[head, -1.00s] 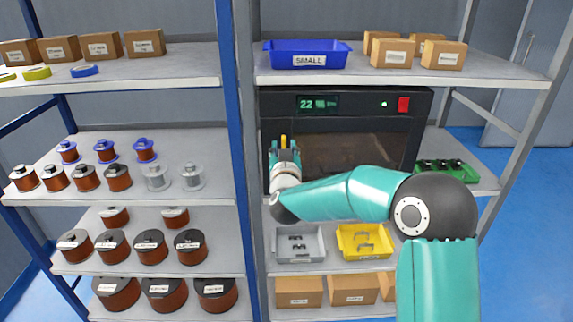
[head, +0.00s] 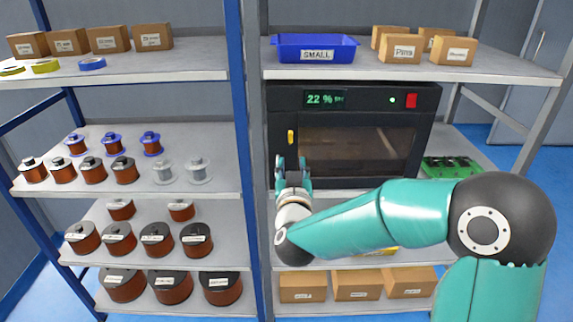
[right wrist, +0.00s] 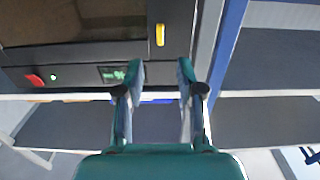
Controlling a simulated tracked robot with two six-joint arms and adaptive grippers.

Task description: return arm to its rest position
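My right gripper (head: 292,172) is open and empty in front of the lower left corner of the black cabinet (head: 350,180). In the right wrist view its two fingers (right wrist: 160,75) stand apart with nothing between them. The cabinet's yellow handle (head: 291,137) is a little above the fingertips in the head view and clear of them; it also shows in the right wrist view (right wrist: 159,35). The cabinet door looks shut. My left gripper is not in view.
A blue bin (head: 316,54) marked SMALL and several cardboard boxes (head: 400,48) are on the top shelf. A blue rack post (head: 247,150) stands close left of my right gripper. Wire spools (head: 123,170) fill the left shelves. Green parts (head: 449,166) lie right of the cabinet.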

